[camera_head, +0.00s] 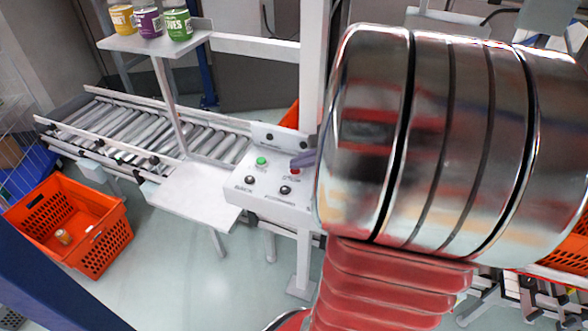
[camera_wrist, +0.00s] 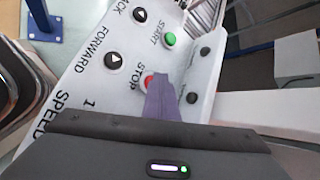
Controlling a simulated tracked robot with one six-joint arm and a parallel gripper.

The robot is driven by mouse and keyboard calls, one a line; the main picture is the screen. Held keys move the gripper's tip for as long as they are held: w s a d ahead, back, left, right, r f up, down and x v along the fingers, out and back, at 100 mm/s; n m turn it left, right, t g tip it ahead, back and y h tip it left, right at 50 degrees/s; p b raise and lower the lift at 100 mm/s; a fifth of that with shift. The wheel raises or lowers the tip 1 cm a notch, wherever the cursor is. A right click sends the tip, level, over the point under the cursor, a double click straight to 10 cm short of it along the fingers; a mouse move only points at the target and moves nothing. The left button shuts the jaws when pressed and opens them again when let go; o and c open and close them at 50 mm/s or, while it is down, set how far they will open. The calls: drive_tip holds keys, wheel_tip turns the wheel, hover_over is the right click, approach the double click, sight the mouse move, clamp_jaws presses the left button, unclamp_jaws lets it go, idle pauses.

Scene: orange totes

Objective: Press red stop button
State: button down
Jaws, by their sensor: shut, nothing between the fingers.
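The red stop button (camera_wrist: 149,80) is on a white control panel (camera_wrist: 90,80), beside the printed word STOP. In the wrist view my purple gripper fingers (camera_wrist: 161,82) are shut, empty, and partly cover the button. I cannot tell whether they touch it. In the head view the red button (camera_head: 295,171) shows just below and left of my fingertips (camera_head: 300,161), on the control panel (camera_head: 262,205) at the end of the conveyor. My metallic arm hides what lies to the right of the panel.
A green start button (camera_wrist: 170,38) and several black buttons sit close around the red one. A roller conveyor (camera_head: 150,130) runs left of the panel. A shelf (camera_head: 160,42) holds three cans. An orange tote (camera_head: 100,245) stands on the floor at left.

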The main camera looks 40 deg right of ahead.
sight(299, 172)
drive_tip(key=shift+r, duration=0.8)
drive_tip(key=shift+r, duration=2.5)
drive_tip(key=shift+a, duration=0.15)
drive_tip(key=s+a+n+g, duration=0.1)
drive_tip(key=s+a+n, duration=0.3)
drive_tip(key=a+n, duration=0.8)
drive_tip(key=s+a+r+n+g+h, duration=0.1)
drive_tip(key=s+a+n, duration=0.4)
drive_tip(key=a+n, duration=0.8)
drive_tip(key=a+g, duration=0.1)
drive_tip(key=a, duration=0.1)
drive_tip(key=shift+a+r+n+g, duration=0.15)
drive_tip(key=shift+a+n+g, duration=0.15)
